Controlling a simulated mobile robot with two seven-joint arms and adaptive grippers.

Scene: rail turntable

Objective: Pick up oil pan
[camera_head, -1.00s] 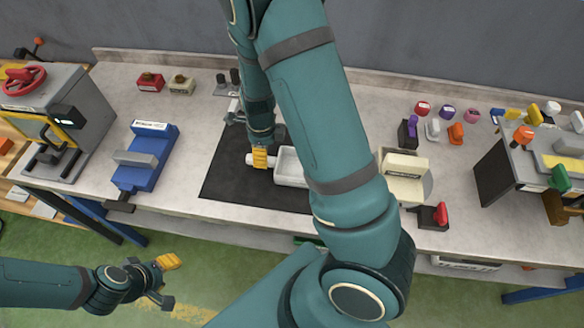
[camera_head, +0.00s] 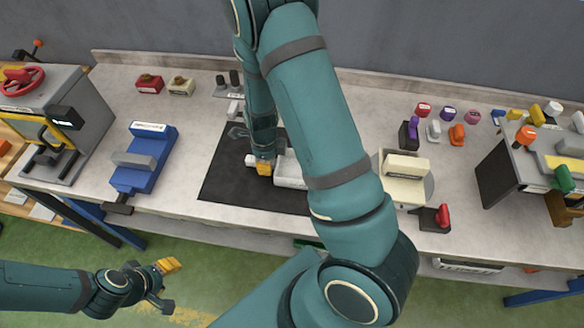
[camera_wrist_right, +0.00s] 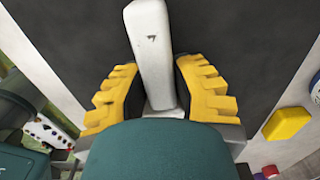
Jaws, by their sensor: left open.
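The oil pan (camera_head: 290,170) is a pale, shallow tray with a stubby handle, lying on the black mat (camera_head: 225,180) on the workbench. My right arm hides its right part. My right gripper (camera_head: 262,166) is down at the handle on the pan's left side. In the right wrist view, the pale handle (camera_wrist_right: 152,45) lies between the two yellow fingers, and they appear closed against its sides. My left gripper (camera_head: 168,284) is open and empty, low at the left, over the green floor in front of the bench and away from the pan.
A blue vise-like fixture (camera_head: 145,165) stands left of the mat. A cream block (camera_head: 405,175) and a red-handled part (camera_head: 434,217) are on the right. Small coloured parts and a dark machine stand farther right. The bench front edge lies near the mat.

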